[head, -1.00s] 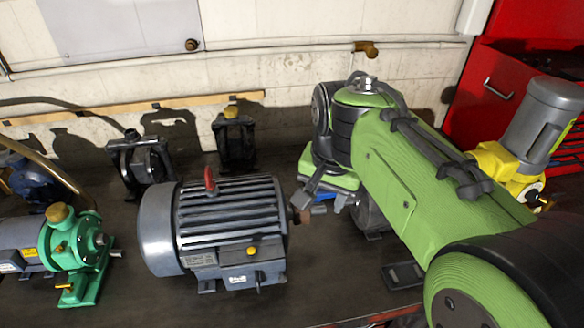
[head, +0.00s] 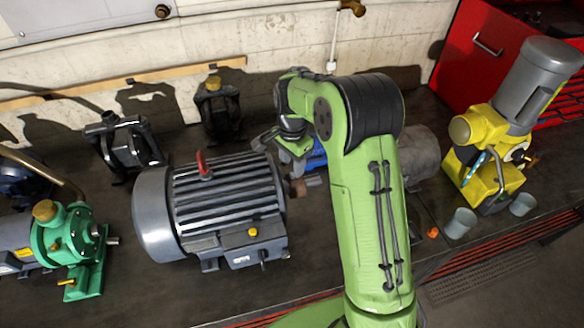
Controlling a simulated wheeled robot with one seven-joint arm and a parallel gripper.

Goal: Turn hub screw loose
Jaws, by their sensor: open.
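I cannot pick out a hub screw. A large grey finned motor (head: 225,208) with a red lifting eye (head: 203,164) lies on the dark bench. Its shaft end (head: 305,184) points right, towards my green arm. My gripper (head: 277,145) is open, just behind the motor's upper right corner. Its fingers are small and partly hidden, and I cannot tell whether they touch anything. A blue part (head: 316,152) and a grey rounded motor body (head: 418,155) show behind my arm, which hides much of that area.
A green pump (head: 72,240) stands at the left. Two black clamp-like units (head: 127,142) (head: 217,108) stand at the back. At the right are a yellow-and-grey machine (head: 490,150), two grey cups (head: 460,222) (head: 522,204) and a small orange piece (head: 432,232) near the bench edge.

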